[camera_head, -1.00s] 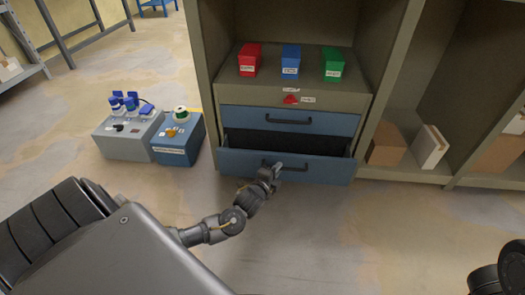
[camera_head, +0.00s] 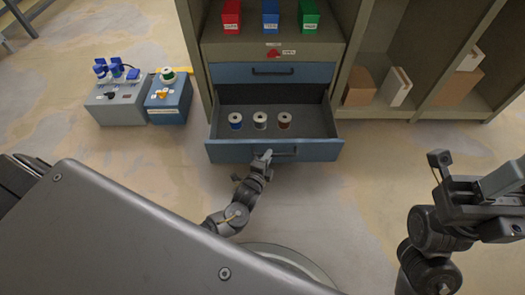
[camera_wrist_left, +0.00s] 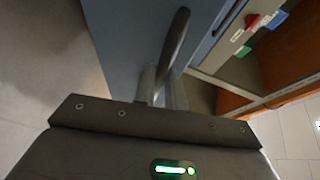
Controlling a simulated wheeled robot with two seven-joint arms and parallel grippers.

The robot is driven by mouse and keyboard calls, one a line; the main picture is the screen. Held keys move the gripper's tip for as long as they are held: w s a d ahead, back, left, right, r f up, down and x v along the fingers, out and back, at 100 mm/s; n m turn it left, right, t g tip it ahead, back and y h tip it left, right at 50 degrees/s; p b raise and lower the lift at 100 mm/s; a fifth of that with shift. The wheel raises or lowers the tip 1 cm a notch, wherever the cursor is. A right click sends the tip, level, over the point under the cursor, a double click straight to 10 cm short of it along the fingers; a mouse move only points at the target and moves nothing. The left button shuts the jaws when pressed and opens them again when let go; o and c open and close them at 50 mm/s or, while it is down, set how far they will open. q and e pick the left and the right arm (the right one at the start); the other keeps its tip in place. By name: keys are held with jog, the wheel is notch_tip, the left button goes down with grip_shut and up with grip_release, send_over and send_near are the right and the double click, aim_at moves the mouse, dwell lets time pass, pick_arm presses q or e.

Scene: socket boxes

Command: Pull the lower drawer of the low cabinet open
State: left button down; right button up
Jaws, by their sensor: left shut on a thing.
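The low cabinet (camera_head: 220,48) stands ahead of me with two blue drawers. The lower drawer (camera_head: 315,151) is pulled well out, and its grey inside shows. The upper drawer (camera_head: 225,73) is closed. My left gripper (camera_head: 264,160) is shut on the lower drawer's dark bar handle (camera_head: 287,154). In the left wrist view the handle (camera_wrist_left: 177,38) runs up from between the fingers (camera_wrist_left: 155,85), in front of the blue drawer front (camera_wrist_left: 120,35). My right gripper (camera_head: 465,190) is raised at the right, away from the cabinet; its jaw gap is unclear.
Three spools, blue (camera_head: 235,121), pale (camera_head: 260,121) and brown (camera_head: 284,121), stand in the drawer. Red, blue and green bins stand on the cabinet. A grey box (camera_head: 115,108) and blue box (camera_head: 168,103) are on the floor at left. Cartons (camera_head: 360,90) sit on the right shelf.

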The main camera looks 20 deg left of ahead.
pick_arm(q)
jog(key=shift+s+a, duration=0.1)
jog(key=shift+a, duration=0.1)
jog(key=c, duration=1.5)
grip_release()
jog(key=shift+o, duration=0.2)
jog(key=shift+d, duration=0.15)
